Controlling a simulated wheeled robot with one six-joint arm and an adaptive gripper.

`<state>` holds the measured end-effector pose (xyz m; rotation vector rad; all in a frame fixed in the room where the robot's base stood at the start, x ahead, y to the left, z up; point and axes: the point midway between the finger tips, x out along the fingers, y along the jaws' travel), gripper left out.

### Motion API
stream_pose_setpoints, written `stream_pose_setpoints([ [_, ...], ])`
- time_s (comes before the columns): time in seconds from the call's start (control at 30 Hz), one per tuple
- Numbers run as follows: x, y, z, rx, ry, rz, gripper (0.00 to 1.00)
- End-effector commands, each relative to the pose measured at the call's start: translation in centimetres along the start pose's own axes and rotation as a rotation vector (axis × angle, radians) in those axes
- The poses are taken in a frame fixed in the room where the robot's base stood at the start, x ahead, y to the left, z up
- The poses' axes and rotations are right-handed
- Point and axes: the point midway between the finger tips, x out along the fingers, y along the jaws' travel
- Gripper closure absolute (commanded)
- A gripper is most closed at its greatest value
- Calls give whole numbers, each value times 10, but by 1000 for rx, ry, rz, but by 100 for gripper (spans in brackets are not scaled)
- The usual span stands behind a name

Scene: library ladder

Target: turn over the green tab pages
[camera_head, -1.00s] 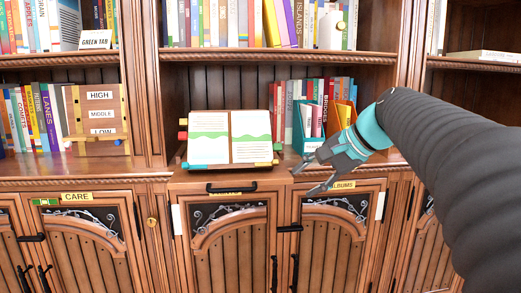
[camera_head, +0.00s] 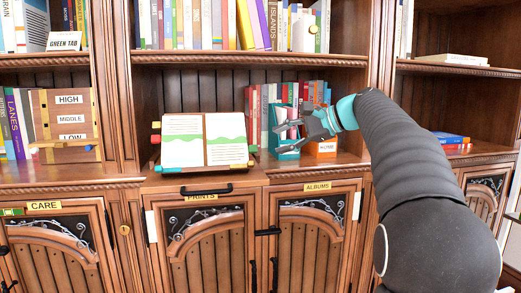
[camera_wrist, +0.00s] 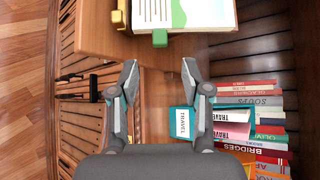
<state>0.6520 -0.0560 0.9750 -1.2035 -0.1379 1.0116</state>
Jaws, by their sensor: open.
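An open book (camera_head: 184,140) rests on a slanted stand on the middle shelf ledge in the head view. Its left page shows lines of text, and its right page has a green band. Coloured tabs stick out around its edges. In the wrist view the book (camera_wrist: 208,14) is at the top, with a green tab (camera_wrist: 160,39) on the edge facing me. My gripper (camera_head: 282,138) is open and empty, right of the book and in front of the teal holder. Its two fingers (camera_wrist: 160,76) are spread below the green tab in the wrist view, apart from it.
A teal holder (camera_wrist: 180,122) with travel booklets and an orange box (camera_head: 322,148) stand right of the book. Upright books (camera_head: 257,112) are behind them. A wooden box labelled HIGH, MIDDLE, LOW (camera_head: 68,112) stands left. A GREEN TAB sign (camera_head: 65,41) sits upper left.

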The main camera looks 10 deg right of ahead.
Motion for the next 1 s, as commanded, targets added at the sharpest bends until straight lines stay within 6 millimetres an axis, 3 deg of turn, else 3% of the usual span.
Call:
stream_pose_setpoints([
  [0.2, 41, 1, 0, -1, -2, 2, 52],
  [0.4, 64, 0, 0, 1, 0, 1, 52],
  [0.83, 72, 0, 0, 0, 2, 0, 52],
  [0.87, 72, 0, 0, 0, 2, 0, 57],
  [1.0, 72, 0, 0, 0, 2, 0, 92],
])
